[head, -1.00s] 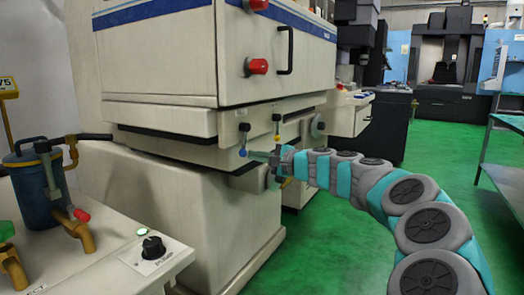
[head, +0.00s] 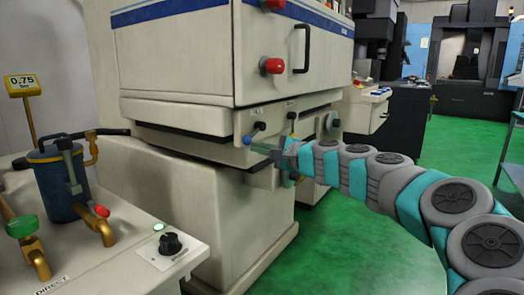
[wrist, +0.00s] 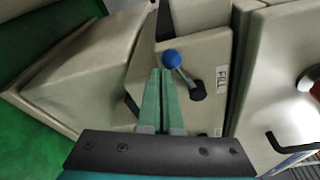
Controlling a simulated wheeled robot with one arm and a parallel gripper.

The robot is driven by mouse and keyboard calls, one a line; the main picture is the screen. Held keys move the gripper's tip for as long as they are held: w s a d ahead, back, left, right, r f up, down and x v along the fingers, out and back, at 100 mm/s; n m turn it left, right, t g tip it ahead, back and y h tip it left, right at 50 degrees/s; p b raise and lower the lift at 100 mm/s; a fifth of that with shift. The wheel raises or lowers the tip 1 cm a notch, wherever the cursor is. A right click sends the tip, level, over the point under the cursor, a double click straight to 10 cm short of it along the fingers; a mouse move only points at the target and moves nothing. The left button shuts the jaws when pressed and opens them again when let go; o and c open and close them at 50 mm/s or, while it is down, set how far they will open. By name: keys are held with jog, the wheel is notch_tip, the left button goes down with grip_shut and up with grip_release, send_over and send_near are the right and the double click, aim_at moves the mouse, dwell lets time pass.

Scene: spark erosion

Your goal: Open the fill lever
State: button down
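The fill lever is on the machine's front panel, beside a FILL label in the wrist view. Its blue ball (wrist: 172,58) sits at the end of a short stem from a black pivot (wrist: 197,92). In the head view the blue ball (head: 247,141) is below and left of the black pivot (head: 259,126), so the lever is tilted. My gripper (wrist: 161,72) has its green fingers together, tips right by the ball; whether they touch is unclear. In the head view my gripper (head: 262,148) is just right of the ball. Nothing shows between the fingers.
A second lever with a yellow end (head: 292,117) is to the right, with a round grey knob beyond. A red knob (head: 272,66) and black handle are above. A bench with a blue canister (head: 62,180) and pipes is at left. Green floor is open at right.

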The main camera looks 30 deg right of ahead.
jog(key=shift+s+a+r, duration=0.1)
jog(key=shift+a+r, duration=0.25)
jog(key=shift+r, duration=0.3)
jog(key=shift+a+r+p, duration=0.1)
jog(key=shift+r+p, duration=0.05)
jog(key=shift+p, duration=0.15)
